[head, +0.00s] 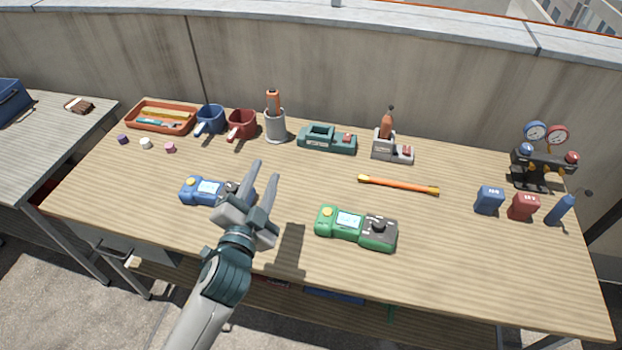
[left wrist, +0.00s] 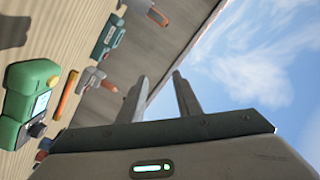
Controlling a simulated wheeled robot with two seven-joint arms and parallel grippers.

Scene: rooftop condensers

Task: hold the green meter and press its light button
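The green meter (head: 352,241) lies flat on the wooden table, right of my left gripper. It has a yellow round button (head: 327,211) at its left end, a lit screen (head: 349,220) and a black dial (head: 378,226). It also shows at the left edge of the left wrist view (left wrist: 18,105). My left gripper (head: 264,171) is open and empty, raised above the table, its fingers pointing away from me. It covers part of a similar blue meter (head: 188,190). In the left wrist view its two fingers (left wrist: 160,82) stand apart against wall and sky. My right gripper is out of view.
An orange screwdriver-like rod (head: 398,185) lies behind the green meter. Holders, mugs and an orange tray (head: 160,129) line the back. Blue and red blocks and a gauge set (head: 530,180) stand at the right.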

